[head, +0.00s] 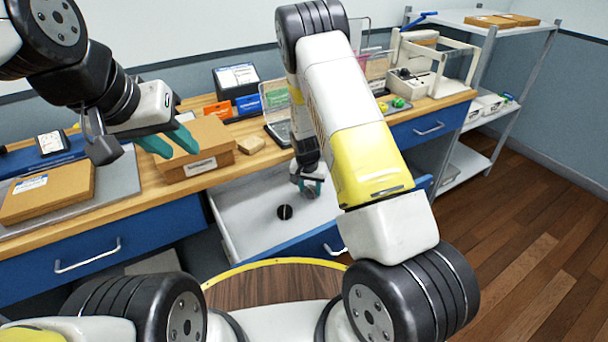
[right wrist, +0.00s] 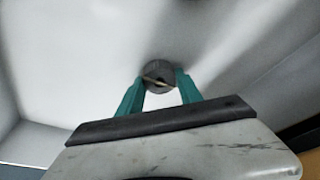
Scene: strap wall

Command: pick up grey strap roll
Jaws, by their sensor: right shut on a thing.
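The grey strap roll (right wrist: 159,73) is a small round roll between the teal fingertips of my right gripper (right wrist: 160,84) in the right wrist view. My right gripper is shut on it. In the head view the roll (head: 309,191) shows partly at the right gripper (head: 308,187), over the open white drawer (head: 240,215). A black roll (head: 285,212) lies apart on the drawer floor, to the left. My left gripper (head: 170,146) hangs over the bench near a cardboard box, its teal fingers apart and nothing seen between them.
The drawer stands pulled out below the wooden bench top (head: 150,205). A cardboard box (head: 195,145) and a small wooden block (head: 251,145) stand on the bench behind it. A round wood-topped surface with a yellow rim (head: 275,262) is in front. A shelf rack (head: 480,22) stands far right.

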